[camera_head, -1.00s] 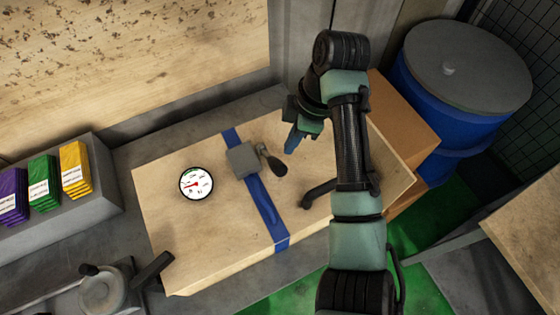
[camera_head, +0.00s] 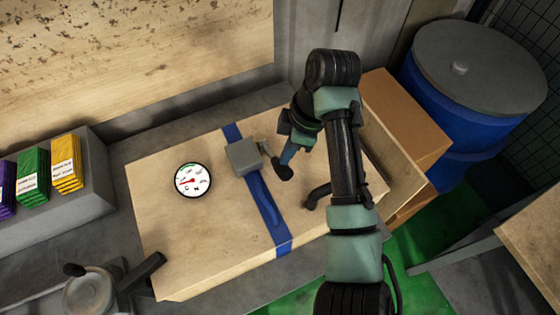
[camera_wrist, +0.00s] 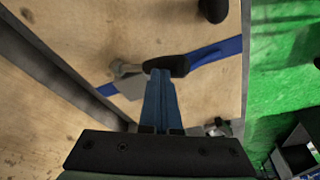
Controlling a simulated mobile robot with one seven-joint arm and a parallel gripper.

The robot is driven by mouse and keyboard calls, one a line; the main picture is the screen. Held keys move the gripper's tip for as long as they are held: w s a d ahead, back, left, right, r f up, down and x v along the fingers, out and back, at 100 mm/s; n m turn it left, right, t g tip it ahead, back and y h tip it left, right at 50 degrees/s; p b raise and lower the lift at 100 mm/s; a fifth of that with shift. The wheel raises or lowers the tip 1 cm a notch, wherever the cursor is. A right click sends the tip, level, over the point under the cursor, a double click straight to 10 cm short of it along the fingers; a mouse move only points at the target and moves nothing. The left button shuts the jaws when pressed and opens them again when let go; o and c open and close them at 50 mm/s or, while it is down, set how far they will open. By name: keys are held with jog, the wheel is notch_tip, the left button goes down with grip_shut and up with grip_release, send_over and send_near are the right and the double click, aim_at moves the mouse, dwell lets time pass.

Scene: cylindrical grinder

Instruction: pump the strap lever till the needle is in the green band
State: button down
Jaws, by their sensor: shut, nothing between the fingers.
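The strap lever (camera_head: 280,168) has a dark knob and comes off a grey ratchet block (camera_head: 243,157) on the blue strap (camera_head: 266,204). The strap runs over a pale wooden crate (camera_head: 180,240). My gripper (camera_head: 287,157) is shut and empty, its blue fingers at the lever's knob. In the wrist view the fingertips (camera_wrist: 159,76) meet or nearly meet the dark knob (camera_wrist: 170,64); contact is hard to tell. The round gauge (camera_head: 193,180) lies left of the block. Its red needle points left; I cannot tell surely whether it is in the green band.
A dark handle (camera_head: 316,195) stands on the crate right of the strap. A blue drum (camera_head: 445,110) and a cardboard box (camera_head: 405,110) are at the right. Purple, green and yellow packs (camera_head: 66,163) stand on a grey ledge at the left.

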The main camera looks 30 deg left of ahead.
jog(key=shift+s+a, duration=0.1)
jog(key=b+x, duration=0.1)
jog(key=x, duration=0.1)
jog(key=d+b+x, duration=0.1)
jog(key=x, duration=0.1)
jog(key=shift+a+f+b, duration=0.1)
jog(key=shift+b, duration=0.25)
jog(key=shift+r, duration=0.3)
jog(key=shift+w+r+p, duration=0.15)
jog(key=shift+w+p, duration=0.05)
jog(key=shift+p, duration=0.15)
jog(key=shift+w+d+r, duration=0.2)
jog(key=shift+w+d, duration=0.1)
jog(key=shift+d, duration=0.45)
jog(key=shift+w+d+r, duration=0.2)
jog(key=shift+w+d, duration=0.05)
jog(key=shift+d, duration=0.5)
jog(key=p+v, duration=0.1)
jog(key=v, duration=1.2)
jog(key=shift+p, duration=0.3)
jog(key=shift+w, duration=0.1)
